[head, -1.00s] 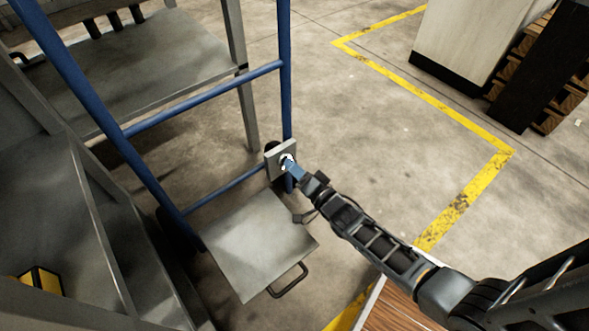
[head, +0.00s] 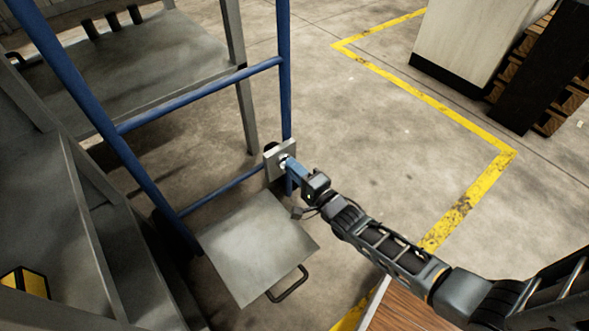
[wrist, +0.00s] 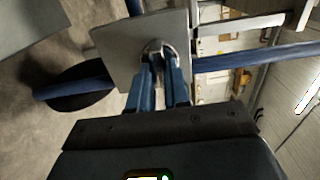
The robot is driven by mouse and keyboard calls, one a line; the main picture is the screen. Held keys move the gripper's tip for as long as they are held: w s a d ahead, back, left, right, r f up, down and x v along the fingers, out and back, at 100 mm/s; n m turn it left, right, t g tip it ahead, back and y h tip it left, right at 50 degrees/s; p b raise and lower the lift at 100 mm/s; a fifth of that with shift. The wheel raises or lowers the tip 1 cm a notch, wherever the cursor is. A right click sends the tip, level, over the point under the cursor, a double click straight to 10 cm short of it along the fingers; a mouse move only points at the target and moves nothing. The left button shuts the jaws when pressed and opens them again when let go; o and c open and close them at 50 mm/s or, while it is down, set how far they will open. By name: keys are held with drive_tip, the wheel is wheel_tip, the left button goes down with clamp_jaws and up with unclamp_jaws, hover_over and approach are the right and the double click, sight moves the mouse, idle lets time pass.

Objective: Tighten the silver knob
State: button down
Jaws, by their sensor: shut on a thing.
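The silver knob (wrist: 158,46) sits on a square grey plate (wrist: 122,45) in the wrist view. In the head view the plate (head: 273,164) is fixed to a blue upright post of the frame, and the knob (head: 284,161) is a small bright spot on its face. My gripper (wrist: 158,60) has its two blue fingers closed around the knob, one on each side. In the head view my gripper (head: 288,165) reaches the plate from the lower right. The fingers hide part of the knob.
A blue tubular frame (head: 203,97) stands around the plate. A flat grey platform (head: 255,245) with a black handle (head: 288,285) lies below. A grey metal table (head: 150,75) is behind.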

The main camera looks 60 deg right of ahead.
idle(0.3)
drive_tip(key=c, duration=1.1)
unclamp_jaws()
drive_tip(key=shift+p+v, duration=1.3)
drive_tip(key=shift+v, duration=2.65)
